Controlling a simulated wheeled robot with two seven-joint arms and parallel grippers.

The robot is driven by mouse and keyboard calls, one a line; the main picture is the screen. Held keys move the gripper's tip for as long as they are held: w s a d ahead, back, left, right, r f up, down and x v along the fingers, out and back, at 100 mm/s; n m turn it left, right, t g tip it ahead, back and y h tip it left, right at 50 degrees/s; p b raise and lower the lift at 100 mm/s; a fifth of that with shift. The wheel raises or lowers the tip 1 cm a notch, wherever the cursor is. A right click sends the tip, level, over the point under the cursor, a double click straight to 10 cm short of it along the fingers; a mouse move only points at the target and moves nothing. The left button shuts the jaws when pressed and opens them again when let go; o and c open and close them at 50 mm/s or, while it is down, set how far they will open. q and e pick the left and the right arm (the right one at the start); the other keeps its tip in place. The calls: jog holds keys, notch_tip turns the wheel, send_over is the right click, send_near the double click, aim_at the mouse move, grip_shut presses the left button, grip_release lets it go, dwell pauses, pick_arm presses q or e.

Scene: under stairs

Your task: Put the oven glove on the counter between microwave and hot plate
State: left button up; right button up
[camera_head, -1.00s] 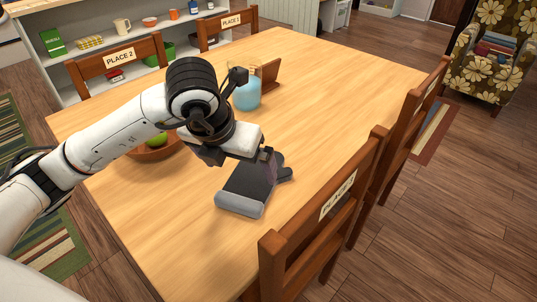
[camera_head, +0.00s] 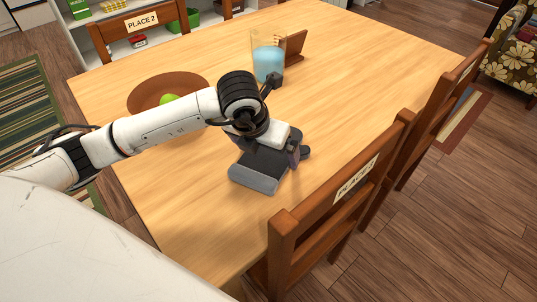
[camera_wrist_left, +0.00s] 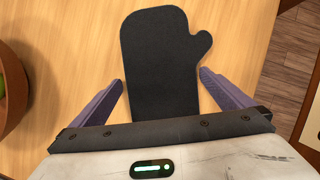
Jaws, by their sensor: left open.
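The oven glove (camera_head: 254,178) lies flat on the wooden table, dark grey with a lighter grey cuff toward me. In the left wrist view the dark mitt (camera_wrist_left: 160,50) lies with its thumb pointing right. My left gripper (camera_head: 291,157) is over the glove, partly covering it in the head view. In the left wrist view my left gripper (camera_wrist_left: 161,80) is open, its purple fingers spread on either side of the glove. The glove's cuff is hidden there by the gripper body. The counter, microwave and hot plate are not recognisable in view. My right gripper is not in view.
A brown bowl (camera_head: 140,98) with green fruit stands left of my arm. A glass jug with blue liquid (camera_head: 268,64) and a brown stand (camera_head: 295,46) are farther back. Wooden chairs (camera_head: 340,205) line the right edge. The table's right part is clear.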

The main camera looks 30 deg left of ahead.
pick_arm(q)
jog(key=c, duration=1)
